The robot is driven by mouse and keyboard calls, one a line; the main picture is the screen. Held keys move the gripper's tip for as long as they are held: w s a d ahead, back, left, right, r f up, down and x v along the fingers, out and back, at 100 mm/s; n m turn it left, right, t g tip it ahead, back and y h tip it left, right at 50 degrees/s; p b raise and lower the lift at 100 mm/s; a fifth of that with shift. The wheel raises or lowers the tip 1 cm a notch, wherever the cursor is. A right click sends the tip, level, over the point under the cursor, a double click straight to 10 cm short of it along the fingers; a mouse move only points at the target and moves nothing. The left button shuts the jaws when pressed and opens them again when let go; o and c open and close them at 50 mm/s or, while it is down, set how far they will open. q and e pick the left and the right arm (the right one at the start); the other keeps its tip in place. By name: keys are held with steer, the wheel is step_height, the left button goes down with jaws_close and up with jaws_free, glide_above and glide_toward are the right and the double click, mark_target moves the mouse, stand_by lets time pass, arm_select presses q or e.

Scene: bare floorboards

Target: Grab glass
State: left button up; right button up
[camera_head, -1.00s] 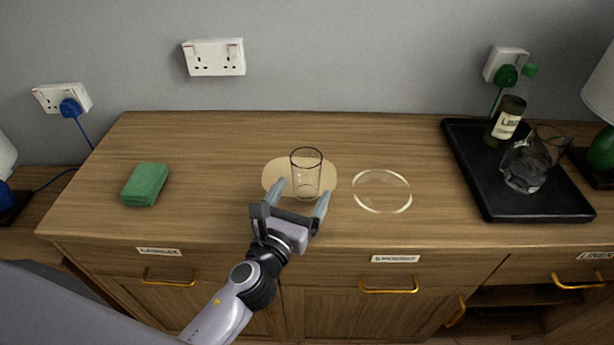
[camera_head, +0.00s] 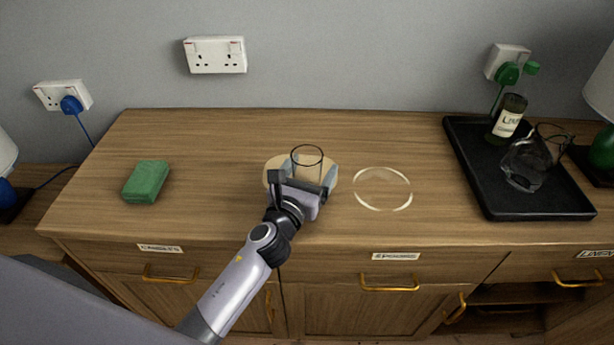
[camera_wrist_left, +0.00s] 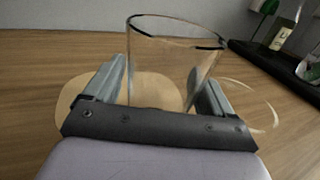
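A clear glass (camera_head: 307,160) stands upright on a round tan mat (camera_head: 272,165) on the wooden sideboard. In the head view its lower part is hidden behind my left gripper (camera_head: 303,182). In the left wrist view the glass (camera_wrist_left: 172,65) stands between the two fingers of the left gripper (camera_wrist_left: 160,88). The fingers are apart, one at each side of the glass, and I see no clear contact with it. My right gripper is in neither view.
A green sponge (camera_head: 146,182) lies at the left. A pale ring mark (camera_head: 383,209) is on the wood right of the mat. A black tray (camera_head: 540,208) at the right holds a dark bottle (camera_head: 507,120) and a glass jug (camera_head: 525,165). Sockets are on the wall.

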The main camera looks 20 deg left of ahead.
arm_select(q)
steer(key=c, duration=1)
steer(key=shift+c, duration=0.2)
steer(key=shift+r, duration=0.15)
